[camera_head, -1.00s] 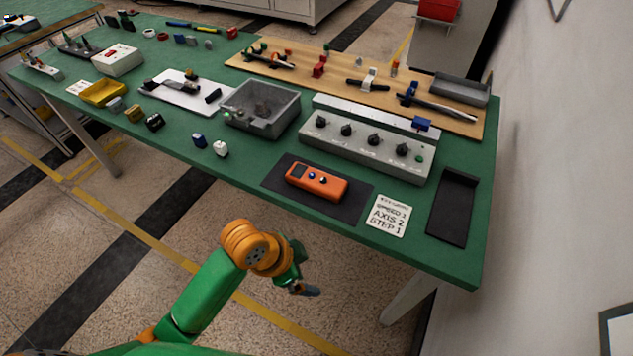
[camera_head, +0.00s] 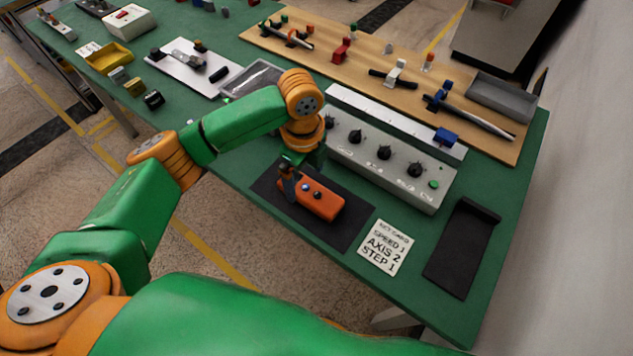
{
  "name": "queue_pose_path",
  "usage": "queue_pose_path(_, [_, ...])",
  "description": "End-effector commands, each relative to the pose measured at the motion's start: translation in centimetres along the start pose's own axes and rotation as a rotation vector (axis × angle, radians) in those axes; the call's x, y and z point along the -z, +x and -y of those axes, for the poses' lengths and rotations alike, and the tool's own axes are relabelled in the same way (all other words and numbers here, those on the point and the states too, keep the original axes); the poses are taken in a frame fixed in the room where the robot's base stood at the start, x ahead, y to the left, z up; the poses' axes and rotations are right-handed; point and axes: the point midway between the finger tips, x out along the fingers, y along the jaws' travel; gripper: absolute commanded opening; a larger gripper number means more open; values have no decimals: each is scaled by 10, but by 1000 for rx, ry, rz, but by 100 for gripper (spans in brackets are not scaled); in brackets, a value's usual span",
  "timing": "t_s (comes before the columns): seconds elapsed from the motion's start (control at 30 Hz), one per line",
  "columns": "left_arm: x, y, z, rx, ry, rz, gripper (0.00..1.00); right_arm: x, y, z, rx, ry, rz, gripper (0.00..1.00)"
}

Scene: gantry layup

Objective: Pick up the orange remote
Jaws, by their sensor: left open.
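The orange remote (camera_head: 323,204) lies on a dark mat (camera_head: 347,226) near the front edge of the green table. Two small buttons show on its top. My left gripper (camera_head: 290,188) points down at the remote's left end and hides that end. It is open, with one dark finger seen in front of the remote. I cannot tell whether the fingers touch it. My right gripper is not in view.
A grey control box (camera_head: 390,160) with several black knobs stands behind the mat. A white printed card (camera_head: 384,248) and a black tray (camera_head: 461,247) lie to the right. A grey bin (camera_head: 254,79) is partly hidden behind my left arm.

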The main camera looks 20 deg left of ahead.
Motion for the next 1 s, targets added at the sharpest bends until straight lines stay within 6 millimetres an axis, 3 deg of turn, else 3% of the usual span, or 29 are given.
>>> queue_pose_path(0.2, [4, 40, 4, -1, 0, 0, 100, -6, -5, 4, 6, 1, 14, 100])
queue_pose_path(0.47, [4, 46, 5, 4, 1, 1, 100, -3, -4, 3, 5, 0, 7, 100])
queue_pose_path(0.83, [4, 45, 5, 4, 0, 1, 0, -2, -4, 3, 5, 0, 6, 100])
queue_pose_path(1.0, [4, 45, 5, 5, 0, 0, 0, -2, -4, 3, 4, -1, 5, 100])
